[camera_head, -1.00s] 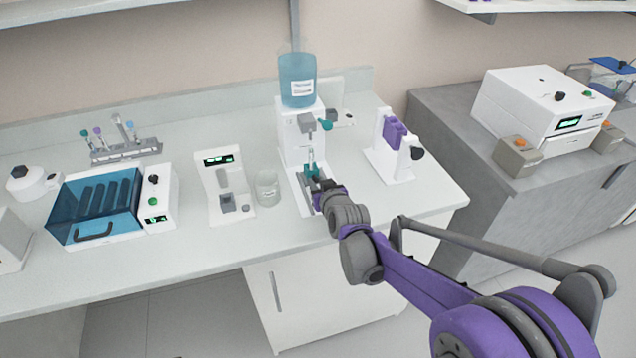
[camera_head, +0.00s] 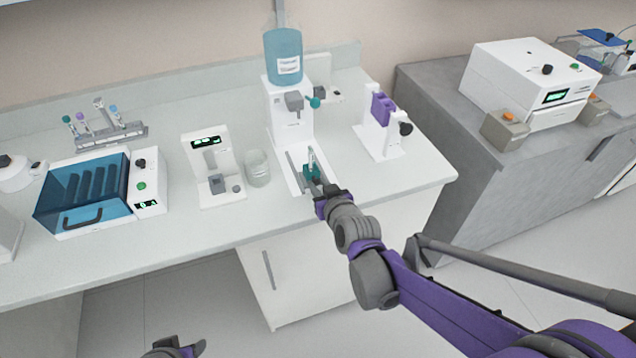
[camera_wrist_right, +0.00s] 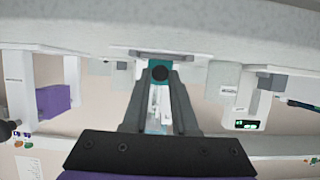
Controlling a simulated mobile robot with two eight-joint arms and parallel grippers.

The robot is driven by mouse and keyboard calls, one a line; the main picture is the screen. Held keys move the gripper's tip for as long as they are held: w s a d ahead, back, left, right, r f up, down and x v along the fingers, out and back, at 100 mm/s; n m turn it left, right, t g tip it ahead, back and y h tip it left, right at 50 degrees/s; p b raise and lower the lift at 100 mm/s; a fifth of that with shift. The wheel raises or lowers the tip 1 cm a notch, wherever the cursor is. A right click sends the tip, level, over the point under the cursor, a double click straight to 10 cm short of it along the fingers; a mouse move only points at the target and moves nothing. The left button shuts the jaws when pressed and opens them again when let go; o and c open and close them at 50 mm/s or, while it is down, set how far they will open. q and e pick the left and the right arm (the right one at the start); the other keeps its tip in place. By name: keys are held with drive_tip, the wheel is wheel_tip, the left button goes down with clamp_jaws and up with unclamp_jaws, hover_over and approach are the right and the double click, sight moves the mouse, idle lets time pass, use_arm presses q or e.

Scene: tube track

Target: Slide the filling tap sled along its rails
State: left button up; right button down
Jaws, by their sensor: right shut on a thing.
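The filling station (camera_head: 290,120) is a white stand with a blue bottle (camera_head: 284,58) on top and a grey tap (camera_head: 294,101) with a teal knob. Two rails (camera_head: 293,166) run along its base toward the bench front. The teal sled (camera_head: 311,174) sits near their front end with a clear tube (camera_head: 312,158) upright in it, out in front of the tap. My right gripper (camera_head: 322,194) is shut on the sled's front; in the right wrist view its fingers close around a dark round knob (camera_wrist_right: 159,73). My left gripper (camera_head: 176,348) is partly cut off at the bottom edge.
A glass beaker (camera_head: 258,168) and a white device with a display (camera_head: 210,170) stand left of the station. A white stand with a purple part (camera_head: 382,108) is to the right. The bench front near the rails is clear.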

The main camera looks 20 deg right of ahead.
drive_tip(key=c, duration=1)
unclamp_jaws()
drive_tip(key=shift+s+f, duration=0.1)
drive_tip(key=shift+s, duration=0.05)
drive_tip(key=o, duration=0.3)
drive_tip(key=shift+s, duration=0.15)
drive_tip(key=p+v, duration=0.1)
drive_tip(key=v, duration=0.9)
drive_tip(key=shift+s+r+p, duration=0.25)
drive_tip(key=shift+r+p, duration=0.05)
drive_tip(key=shift+p, duration=0.1)
